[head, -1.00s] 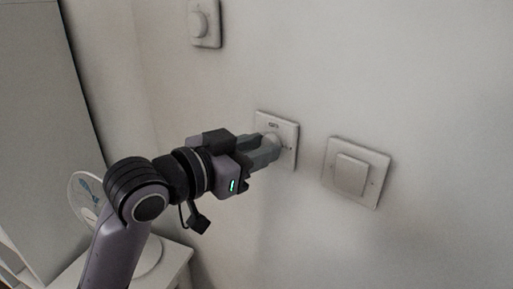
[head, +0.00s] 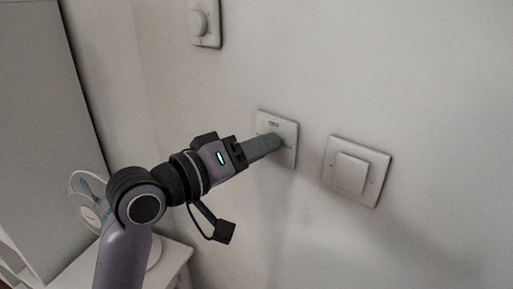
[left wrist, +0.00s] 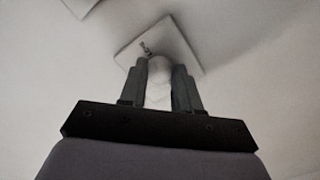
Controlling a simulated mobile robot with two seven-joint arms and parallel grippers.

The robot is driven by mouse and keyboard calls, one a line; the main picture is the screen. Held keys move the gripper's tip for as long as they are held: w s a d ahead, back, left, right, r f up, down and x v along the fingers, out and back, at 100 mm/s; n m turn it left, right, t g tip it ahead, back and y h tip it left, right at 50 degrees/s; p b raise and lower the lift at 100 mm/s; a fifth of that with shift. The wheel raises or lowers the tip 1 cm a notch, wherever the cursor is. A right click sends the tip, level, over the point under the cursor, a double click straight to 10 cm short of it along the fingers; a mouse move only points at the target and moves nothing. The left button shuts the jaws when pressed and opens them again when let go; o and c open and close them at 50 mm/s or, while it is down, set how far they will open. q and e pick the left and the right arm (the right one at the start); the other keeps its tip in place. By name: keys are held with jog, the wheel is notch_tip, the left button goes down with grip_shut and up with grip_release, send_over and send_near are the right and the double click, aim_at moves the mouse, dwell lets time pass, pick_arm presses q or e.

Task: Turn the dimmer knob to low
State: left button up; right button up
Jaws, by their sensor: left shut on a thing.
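The dimmer knob (left wrist: 159,82) is a pale round knob on a square white wall plate (head: 289,130) with a small dark mark near its top. In the head view my fingers hide the knob. My left gripper (head: 274,143) reaches the plate from the left and is shut on the knob. In the left wrist view the two grey fingers (left wrist: 159,88) stand on either side of the knob, with the plate (left wrist: 185,48) just behind it. My right gripper is in neither view.
A white rocker switch plate (head: 357,171) is on the wall to the right. Another round knob on a plate (head: 204,23) is at the upper left. A white table (head: 172,266) with a small fan (head: 88,196) stands at the lower left.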

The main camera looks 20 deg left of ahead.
pick_arm(q)
jog(key=shift+r+n, duration=0.1)
jog(key=shift+n, duration=0.9)
jog(key=o, duration=1.1)
jog(key=shift+c, duration=0.2)
